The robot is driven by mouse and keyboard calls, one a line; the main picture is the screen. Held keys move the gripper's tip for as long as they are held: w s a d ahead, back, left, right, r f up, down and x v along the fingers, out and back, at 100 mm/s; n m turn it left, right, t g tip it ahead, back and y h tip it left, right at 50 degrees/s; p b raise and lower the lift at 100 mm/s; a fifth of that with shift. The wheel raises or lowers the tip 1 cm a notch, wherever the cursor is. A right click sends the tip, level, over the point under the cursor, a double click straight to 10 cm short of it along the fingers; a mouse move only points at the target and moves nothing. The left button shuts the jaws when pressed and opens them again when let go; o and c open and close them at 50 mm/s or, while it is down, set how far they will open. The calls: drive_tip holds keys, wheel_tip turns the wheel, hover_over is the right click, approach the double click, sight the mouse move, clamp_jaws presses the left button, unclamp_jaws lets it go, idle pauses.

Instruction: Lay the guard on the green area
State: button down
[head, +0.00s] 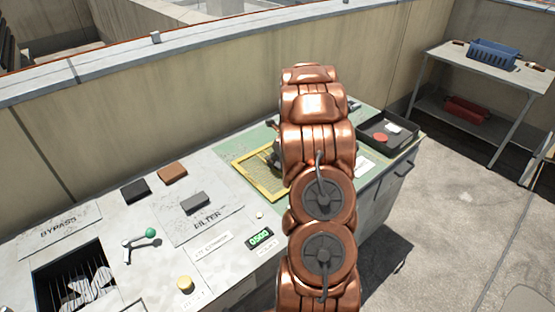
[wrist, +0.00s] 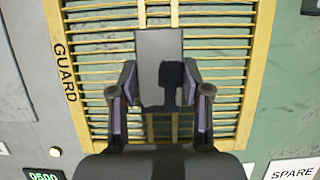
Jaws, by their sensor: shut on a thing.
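The guard (head: 256,178) is a yellow frame with a slatted grille, seen in the head view just left of my copper arm. In the wrist view the guard (wrist: 222,60) fills the middle, with the word GUARD on its left edge. My gripper (wrist: 160,85) is shut on the grey upright handle at the guard's middle. The green area (head: 233,152) shows around and beneath the guard; in the wrist view it (wrist: 287,90) lies to the right. I cannot tell whether the guard touches it. My arm hides the guard's right part in the head view.
A black tray (head: 402,146) with a red disc stands at the counter's right end. Left are a grey block (head: 195,203) on the FILTER plate, black and brown blocks, a green-knobbed lever (head: 140,242), a display (head: 259,238) and an open barred hole (head: 75,280).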

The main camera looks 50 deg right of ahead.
drive_tip(key=shift+f, duration=0.1)
drive_tip(key=c, duration=0.5)
unclamp_jaws()
drive_tip(key=shift+f, duration=0.1)
drive_tip(key=shift+c, duration=0.2)
drive_tip(key=b+v, duration=0.2)
drive_tip(key=v, duration=1)
drive_tip(key=s+a+r+n+g+y, duration=0.1)
drive_tip(key=s+a+r+n, duration=0.15)
drive_tip(key=a+n, duration=0.55)
drive_tip(key=s+a+r+n+g, duration=0.1)
drive_tip(key=s+a+r+n, duration=0.3)
drive_tip(key=a, duration=0.8)
drive_tip(key=s+a+n+g+y, duration=0.1)
drive_tip(key=a+n, duration=0.6)
drive_tip(key=a, duration=0.3)
drive_tip(key=s+a+n+g, duration=0.1)
drive_tip(key=s+a+n, duration=0.4)
drive_tip(key=s+n, duration=0.4)
drive_tip(key=s+a+n+g+h, duration=0.1)
drive_tip(key=s+a+n+g, duration=0.1)
drive_tip(key=s+a+n, duration=0.4)
drive_tip(key=s+n, duration=0.3)
drive_tip(key=s, duration=0.3)
drive_tip(key=shift+a+r+h, duration=0.2)
drive_tip(key=shift+a+h, duration=0.05)
drive_tip(key=shift+h, duration=0.05)
